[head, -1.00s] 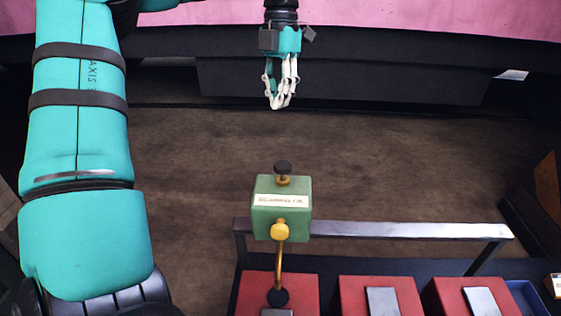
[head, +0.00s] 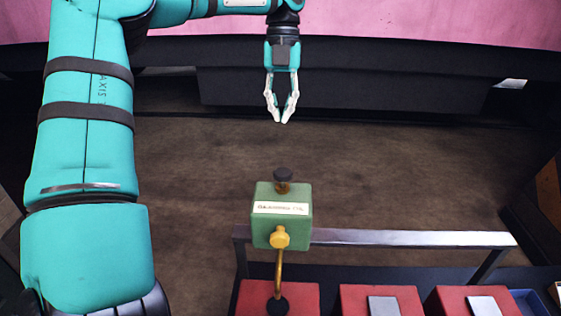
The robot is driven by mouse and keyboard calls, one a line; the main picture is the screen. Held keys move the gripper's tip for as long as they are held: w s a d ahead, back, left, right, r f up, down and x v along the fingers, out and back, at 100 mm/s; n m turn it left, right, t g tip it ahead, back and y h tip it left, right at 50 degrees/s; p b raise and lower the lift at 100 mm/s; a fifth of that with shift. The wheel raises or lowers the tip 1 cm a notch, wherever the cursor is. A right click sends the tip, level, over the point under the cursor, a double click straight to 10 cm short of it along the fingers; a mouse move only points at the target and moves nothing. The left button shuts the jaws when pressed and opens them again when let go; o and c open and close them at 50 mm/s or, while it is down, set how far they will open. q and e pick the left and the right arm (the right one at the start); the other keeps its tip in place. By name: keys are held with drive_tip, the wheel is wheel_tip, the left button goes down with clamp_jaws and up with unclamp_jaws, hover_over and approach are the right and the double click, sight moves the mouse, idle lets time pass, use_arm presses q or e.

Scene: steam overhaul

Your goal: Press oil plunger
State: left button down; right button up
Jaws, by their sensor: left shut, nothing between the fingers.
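The oil plunger (head: 283,175) is a dark round knob on a short brass stem. It stands on top of a green oil box (head: 282,216) with a white label. A brass fitting and a thin brass pipe (head: 278,268) run down from the box's front. My left gripper (head: 281,119) points down beyond and above the plunger, in line with it in the picture. Its white fingertips are together, with nothing between them, and apart from the knob. My right gripper is not in view.
A metal rail (head: 410,238) runs to the right from behind the oil box. Red blocks (head: 382,299) with metal plates stand along the front. A blue tray (head: 528,301) is at the lower right. The brown floor beyond is clear.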

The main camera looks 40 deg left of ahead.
sight(280, 174)
use_arm(q)
drive_tip(key=p+x, duration=0.1)
drive_tip(key=x, duration=0.2)
drive_tip(key=p+x, duration=0.1)
drive_tip(key=x, duration=0.3)
drive_tip(key=p+x, duration=0.1)
drive_tip(key=x, duration=0.2)
drive_tip(key=shift+w+a+f, duration=0.15)
drive_tip(key=shift+a+f, duration=0.1)
drive_tip(key=shift+f, duration=0.85)
wheel_tip(280, 174, down, 3)
drive_tip(key=b, duration=0.3)
drive_tip(key=shift+d, duration=0.1)
